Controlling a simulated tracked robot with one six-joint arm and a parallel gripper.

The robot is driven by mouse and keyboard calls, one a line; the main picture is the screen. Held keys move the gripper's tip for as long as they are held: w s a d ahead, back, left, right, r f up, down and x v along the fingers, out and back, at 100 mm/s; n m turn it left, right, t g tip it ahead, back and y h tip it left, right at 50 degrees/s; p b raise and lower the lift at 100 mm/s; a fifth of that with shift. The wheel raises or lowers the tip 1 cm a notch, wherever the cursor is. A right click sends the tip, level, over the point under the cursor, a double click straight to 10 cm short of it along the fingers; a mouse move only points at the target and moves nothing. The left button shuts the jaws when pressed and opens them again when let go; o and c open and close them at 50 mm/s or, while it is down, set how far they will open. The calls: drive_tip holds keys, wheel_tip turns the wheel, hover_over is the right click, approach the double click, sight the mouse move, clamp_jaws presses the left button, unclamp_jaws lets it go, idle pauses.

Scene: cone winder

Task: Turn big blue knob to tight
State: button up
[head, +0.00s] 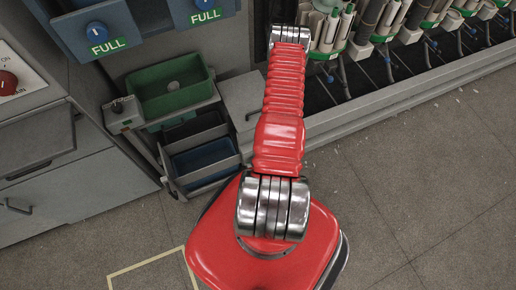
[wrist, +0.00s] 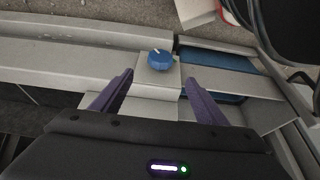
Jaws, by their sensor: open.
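In the wrist view a blue knob (wrist: 160,60) with a white pointer mark sits on a small light grey block. Its mark points up and slightly left in the picture. I cannot read any label beside it. My gripper (wrist: 159,76) is open and empty, its two purple fingers spread left and right below the knob in the picture. The knob lies just beyond the fingertips, near the middle of the gap; the fingers do not appear to hold it. The head view shows my red arm reaching away, but the gripper itself is hidden there.
A red knob (head: 8,82), a green bin (head: 172,85) and a row of spindles (head: 385,20) also show. Floor at right is clear.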

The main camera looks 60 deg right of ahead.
idle(0.3)
drive_tip(key=x, duration=1.4)
drive_tip(key=shift+s+a, duration=0.1)
drive_tip(key=shift+r, duration=0.1)
drive_tip(key=c, duration=1)
